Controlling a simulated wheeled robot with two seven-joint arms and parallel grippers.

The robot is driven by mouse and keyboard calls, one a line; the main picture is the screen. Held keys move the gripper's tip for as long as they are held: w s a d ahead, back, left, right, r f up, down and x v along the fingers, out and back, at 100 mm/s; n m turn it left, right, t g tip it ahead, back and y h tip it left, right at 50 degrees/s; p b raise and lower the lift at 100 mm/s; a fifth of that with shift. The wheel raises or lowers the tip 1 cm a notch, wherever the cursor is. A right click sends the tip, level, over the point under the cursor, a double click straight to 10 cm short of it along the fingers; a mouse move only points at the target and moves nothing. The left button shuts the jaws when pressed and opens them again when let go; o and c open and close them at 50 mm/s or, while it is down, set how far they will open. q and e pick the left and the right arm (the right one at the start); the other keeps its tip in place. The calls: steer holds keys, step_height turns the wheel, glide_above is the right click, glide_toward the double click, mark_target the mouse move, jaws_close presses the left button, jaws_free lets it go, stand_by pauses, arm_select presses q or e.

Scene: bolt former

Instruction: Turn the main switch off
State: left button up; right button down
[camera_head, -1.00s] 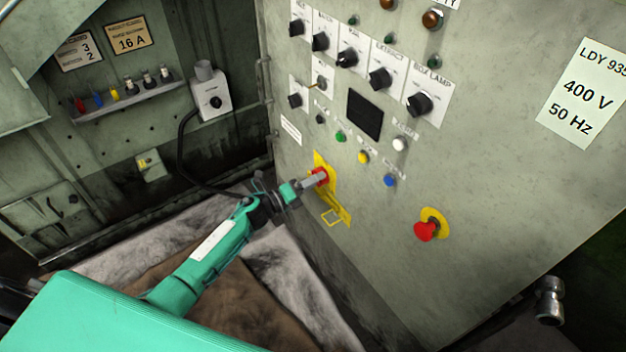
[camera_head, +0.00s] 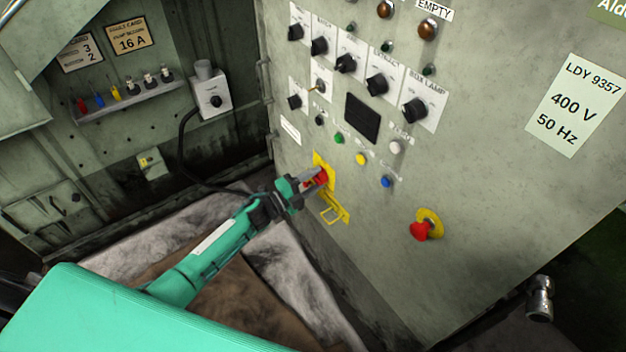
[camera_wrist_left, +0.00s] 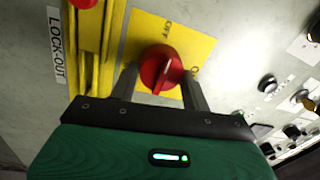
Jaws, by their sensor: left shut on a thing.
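The main switch is a red round knob (camera_wrist_left: 161,70) on a yellow plate (camera_wrist_left: 141,31) with OFF printed at its top and a partly covered label at its right. A pale mark on the knob points roughly up in the left wrist view, towards OFF. My left gripper (camera_wrist_left: 160,82) is shut on the knob, with one finger on each side. In the head view, my left gripper (camera_head: 312,180) reaches the knob (camera_head: 322,176) from the left and partly hides it. My right gripper is not in view.
A yellow lock-out bracket (camera_head: 335,209) hangs just below the switch. A red emergency button (camera_head: 421,230) sits to its right. Black rotary knobs (camera_head: 346,63) and coloured buttons (camera_head: 361,159) are above. A metal fitting (camera_head: 540,298) is at lower right.

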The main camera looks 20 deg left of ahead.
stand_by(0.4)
arm_select(q)
steer(key=o, duration=1)
steer(key=shift+c, duration=0.2)
steer(key=b+v, duration=0.1)
steer(key=v, duration=1.3)
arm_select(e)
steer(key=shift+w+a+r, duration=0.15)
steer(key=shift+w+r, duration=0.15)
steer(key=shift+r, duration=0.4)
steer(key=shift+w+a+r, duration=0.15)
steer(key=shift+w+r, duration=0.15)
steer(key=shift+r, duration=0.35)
arm_select(q)
steer(key=shift+w, duration=0.1)
